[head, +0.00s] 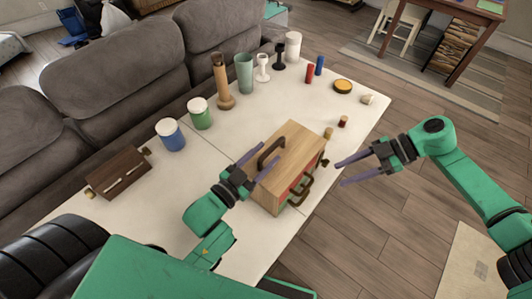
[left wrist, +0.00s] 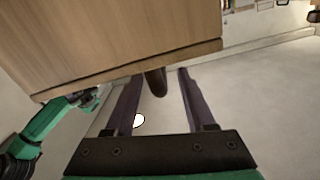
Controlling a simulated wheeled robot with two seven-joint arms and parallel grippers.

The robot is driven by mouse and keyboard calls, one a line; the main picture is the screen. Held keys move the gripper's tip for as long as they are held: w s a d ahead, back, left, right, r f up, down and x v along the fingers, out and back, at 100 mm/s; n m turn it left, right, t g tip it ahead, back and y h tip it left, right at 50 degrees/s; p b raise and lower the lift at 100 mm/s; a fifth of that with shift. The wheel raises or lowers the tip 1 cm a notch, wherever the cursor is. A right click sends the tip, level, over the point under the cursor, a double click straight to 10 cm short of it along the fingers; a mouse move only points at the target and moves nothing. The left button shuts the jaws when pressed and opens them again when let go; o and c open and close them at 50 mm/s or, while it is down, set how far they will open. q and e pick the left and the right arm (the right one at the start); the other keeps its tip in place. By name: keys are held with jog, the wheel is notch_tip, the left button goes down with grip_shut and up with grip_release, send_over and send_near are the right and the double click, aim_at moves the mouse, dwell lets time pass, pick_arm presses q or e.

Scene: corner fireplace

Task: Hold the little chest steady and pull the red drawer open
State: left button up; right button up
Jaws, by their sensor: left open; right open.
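The little chest (head: 302,148) is a light wooden box on the white table, with a dark handle (head: 268,153) on its top. Its red drawer (head: 284,196) shows on the side toward my right arm, with a dark pull (head: 302,192). My left gripper (head: 272,152) is open at the top handle. In the left wrist view, the chest's wooden face (left wrist: 120,40) fills the upper left, and the dark handle end (left wrist: 156,84) shows between the open fingers. My right gripper (head: 340,174) is open and empty, in the air right of the chest, apart from the drawer pull.
A dark brown box (head: 118,172) lies at the table's left. A blue jar (head: 170,135), a green jar (head: 200,114), a wooden vase (head: 222,82) and several other small items stand along the back. A grey sofa (head: 120,70) borders the table.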

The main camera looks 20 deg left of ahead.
pick_arm(q)
jog(key=shift+w+d, duration=0.15)
jog(key=shift+w, duration=0.2)
jog(key=shift+c, duration=0.3)
grip_shut()
dwell(0.9)
